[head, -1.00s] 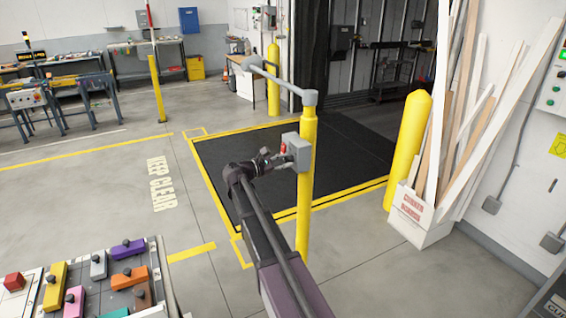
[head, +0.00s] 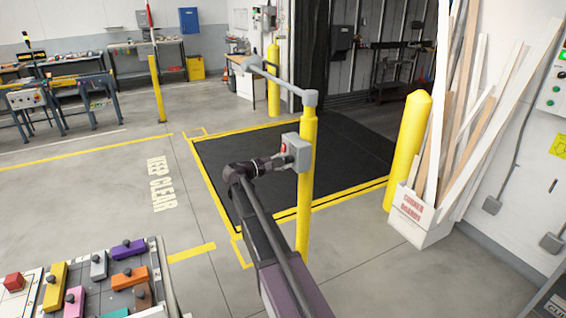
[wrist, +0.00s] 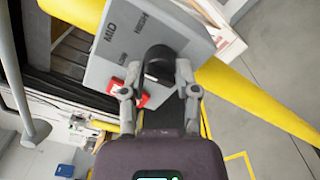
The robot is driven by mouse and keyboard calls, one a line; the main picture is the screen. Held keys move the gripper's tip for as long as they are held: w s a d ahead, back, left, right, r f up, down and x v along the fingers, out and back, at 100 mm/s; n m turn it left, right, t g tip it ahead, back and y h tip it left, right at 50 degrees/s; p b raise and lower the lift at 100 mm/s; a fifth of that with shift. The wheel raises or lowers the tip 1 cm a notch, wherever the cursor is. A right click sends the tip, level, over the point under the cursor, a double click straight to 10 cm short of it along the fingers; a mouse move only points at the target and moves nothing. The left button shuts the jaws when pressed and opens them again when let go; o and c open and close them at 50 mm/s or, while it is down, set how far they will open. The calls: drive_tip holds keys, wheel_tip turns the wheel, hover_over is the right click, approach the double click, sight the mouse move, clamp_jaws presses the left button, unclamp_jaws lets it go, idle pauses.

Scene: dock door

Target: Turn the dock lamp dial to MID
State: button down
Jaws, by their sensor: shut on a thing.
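The grey control box (head: 300,150) is mounted on a yellow post (head: 306,205). In the wrist view its tilted face (wrist: 97,72) carries the black dial (wrist: 158,58) and the printed words MID, LOW and what looks like HIGH. My gripper (wrist: 159,82) has its two grey fingers on either side of the dial and is shut on it. The dial's pointer cannot be made out, so its setting is unclear. In the head view my gripper (head: 279,161) is at the box's left face, and the dial is hidden. A red part (wrist: 134,88) shows beside the left finger.
A grey lamp arm (head: 280,80) reaches left from the post top. A second yellow post (head: 408,150) and a bin of boards (head: 420,217) stand to the right. A table with coloured blocks (head: 95,280) is at lower left. The floor between is clear.

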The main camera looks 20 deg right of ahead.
drive_tip(key=shift+d, duration=0.15)
drive_tip(key=shift+c, duration=1.8)
unclamp_jaws()
drive_tip(key=shift+d, duration=0.1)
drive_tip(key=shift+a, duration=0.2)
drive_tip(key=a, duration=1.1)
drive_tip(key=shift+s+a, duration=0.2)
drive_tip(key=shift+a, duration=0.2)
